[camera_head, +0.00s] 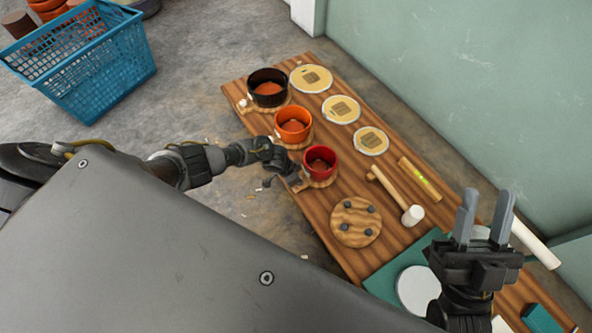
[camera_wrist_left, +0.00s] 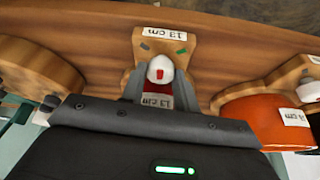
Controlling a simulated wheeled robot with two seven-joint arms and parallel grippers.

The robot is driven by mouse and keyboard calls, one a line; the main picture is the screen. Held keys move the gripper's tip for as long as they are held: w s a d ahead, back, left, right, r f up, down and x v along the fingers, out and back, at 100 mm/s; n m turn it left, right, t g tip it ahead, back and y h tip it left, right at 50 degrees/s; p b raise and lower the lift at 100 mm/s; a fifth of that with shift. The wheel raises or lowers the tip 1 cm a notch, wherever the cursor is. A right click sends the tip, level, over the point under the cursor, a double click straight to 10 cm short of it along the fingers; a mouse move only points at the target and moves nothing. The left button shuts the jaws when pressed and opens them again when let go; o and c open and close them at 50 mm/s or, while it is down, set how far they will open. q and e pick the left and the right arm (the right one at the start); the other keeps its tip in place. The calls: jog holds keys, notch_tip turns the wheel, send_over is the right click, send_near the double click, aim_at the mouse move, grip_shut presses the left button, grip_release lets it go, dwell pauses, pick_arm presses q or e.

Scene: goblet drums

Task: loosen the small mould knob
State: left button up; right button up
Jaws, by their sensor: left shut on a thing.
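The small red mould (camera_head: 320,160) sits on a wooden base on the bench, nearest of the three moulds. In the left wrist view, its base carries a 13 cm label (camera_wrist_left: 165,33). The white mould knob (camera_wrist_left: 160,67) with a red mark stands between the fingers of my left gripper (camera_wrist_left: 160,85), which is shut on it. In the head view, my left gripper (camera_head: 288,172) reaches the left side of the red mould, and the knob is hidden there. My right gripper (camera_head: 484,217) is open and empty, fingers up, over the right part of the bench.
An orange mould (camera_head: 293,124) and a black mould (camera_head: 267,88) stand farther back on the wooden bench (camera_head: 320,213). A mallet (camera_head: 411,213), a round board with dark pegs (camera_head: 356,222) and several pale discs lie nearby. A blue basket (camera_head: 90,70) is on the floor.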

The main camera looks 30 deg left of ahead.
pick_arm(q)
jog(key=n+p, duration=0.1)
jog(key=n, duration=0.1)
jog(key=n+y+p, duration=0.1)
jog(key=shift+s+d+r+n+t+p, duration=0.2)
jog(key=shift+n+t+p, duration=0.1)
jog(key=shift+n+t, duration=0.1)
jog(key=n+y+p, duration=0.1)
jog(key=n, duration=0.2)
jog(key=shift+f+n+y, duration=0.15)
jog(key=shift+n+y, duration=0.15)
jog(key=shift+y, duration=0.1)
jog(key=shift+w+n+p, duration=0.15)
jog(key=shift+n+p, duration=0.25)
jog(key=shift+n, duration=0.3)
pick_arm(e)
notch_tip(320, 180, down, 11)
jog(key=w+g+h, duration=0.2)
jog(key=g+h, duration=0.3)
jog(key=g, duration=0.4)
jog(key=shift+w+a+f, duration=0.15)
jog(key=shift+w+a, duration=0.15)
jog(key=shift+a, duration=0.1)
pick_arm(q)
jog(key=shift+y, duration=0.3)
jog(key=o, duration=1)
jog(key=shift+c, duration=0.2)
